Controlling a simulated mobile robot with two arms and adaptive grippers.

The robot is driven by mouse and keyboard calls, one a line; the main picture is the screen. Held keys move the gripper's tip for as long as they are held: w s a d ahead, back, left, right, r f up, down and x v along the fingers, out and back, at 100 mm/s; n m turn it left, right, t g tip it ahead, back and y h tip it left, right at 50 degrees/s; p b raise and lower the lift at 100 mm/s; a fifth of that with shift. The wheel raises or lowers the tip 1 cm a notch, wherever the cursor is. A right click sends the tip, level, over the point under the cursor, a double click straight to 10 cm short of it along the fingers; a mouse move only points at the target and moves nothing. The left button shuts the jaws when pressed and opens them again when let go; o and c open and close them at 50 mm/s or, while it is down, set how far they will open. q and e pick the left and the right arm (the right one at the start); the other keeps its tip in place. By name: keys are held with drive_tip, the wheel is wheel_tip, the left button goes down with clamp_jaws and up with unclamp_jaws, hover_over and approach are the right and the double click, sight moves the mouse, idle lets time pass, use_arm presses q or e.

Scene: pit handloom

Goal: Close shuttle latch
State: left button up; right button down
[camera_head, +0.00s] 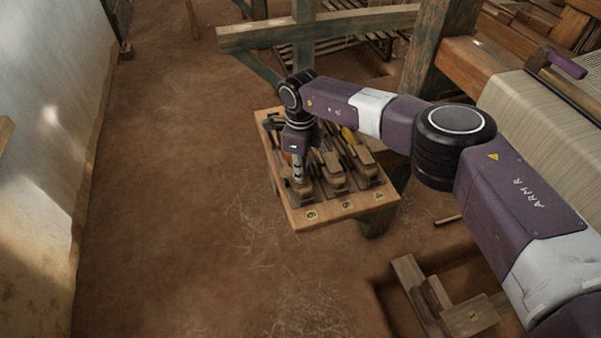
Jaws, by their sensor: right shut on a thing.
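Wooden shuttles lie side by side on a small wooden bench (292,217) with slots marked 6, 5 and 4 along its front edge. My right gripper (299,178) points down at the shuttle (303,191) in the slot marked 6, at the left. It is shut on the near part of that shuttle; the fingers are small, and I cannot tell whether they hold its body or its latch. The shuttles in the middle (334,178) and at the right (365,162) stand free of the gripper. The latch cannot be made out. My left gripper is not in view.
The loom with pale warp threads (530,115) stands at the right. A pit with wooden treadles (440,300) opens at lower right. The earth floor at left is clear.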

idle(0.4)
drive_tip(key=c, duration=2.4)
unclamp_jaws()
